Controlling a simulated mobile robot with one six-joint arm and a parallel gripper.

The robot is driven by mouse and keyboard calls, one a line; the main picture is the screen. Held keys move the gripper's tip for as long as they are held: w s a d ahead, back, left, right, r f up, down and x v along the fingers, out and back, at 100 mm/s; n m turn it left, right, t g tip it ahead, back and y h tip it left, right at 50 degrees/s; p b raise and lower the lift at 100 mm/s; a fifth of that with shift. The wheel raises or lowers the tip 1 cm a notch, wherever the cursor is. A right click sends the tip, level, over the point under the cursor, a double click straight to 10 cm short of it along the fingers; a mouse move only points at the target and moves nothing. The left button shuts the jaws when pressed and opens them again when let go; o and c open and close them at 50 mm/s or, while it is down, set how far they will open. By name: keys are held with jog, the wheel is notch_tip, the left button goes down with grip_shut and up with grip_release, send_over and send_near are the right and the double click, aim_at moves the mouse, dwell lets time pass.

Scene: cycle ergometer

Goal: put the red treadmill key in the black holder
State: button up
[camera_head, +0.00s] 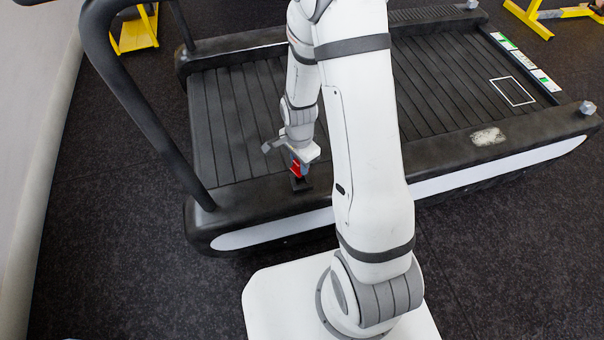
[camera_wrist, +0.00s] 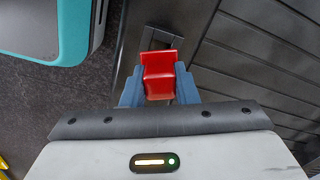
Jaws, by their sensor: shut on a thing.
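The red treadmill key (camera_head: 296,168) is between the fingers of my gripper (camera_head: 294,160), just above or at the black holder (camera_head: 301,184) on the treadmill's near side rail. In the wrist view my gripper (camera_wrist: 160,88) is shut on the red key (camera_wrist: 158,72), with a blue-grey finger on each side. The dark holder (camera_wrist: 158,38) shows just beyond the key. The key's lower end is hidden, so I cannot tell whether it is in the holder or only over it.
The treadmill's slatted deck (camera_head: 235,110) lies beyond the rail. A black upright handrail (camera_head: 140,100) rises left of my gripper. A teal-edged grey object (camera_wrist: 45,25) is at upper left in the wrist view. Dark floor (camera_head: 110,260) is clear at the front left.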

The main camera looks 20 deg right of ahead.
jog(key=shift+d+f+b, duration=0.2)
jog(key=shift+f+b, duration=0.4)
jog(key=shift+f, duration=1.5)
jog(key=shift+f, duration=0.25)
jog(key=o, duration=1)
jog(key=shift+r, duration=0.1)
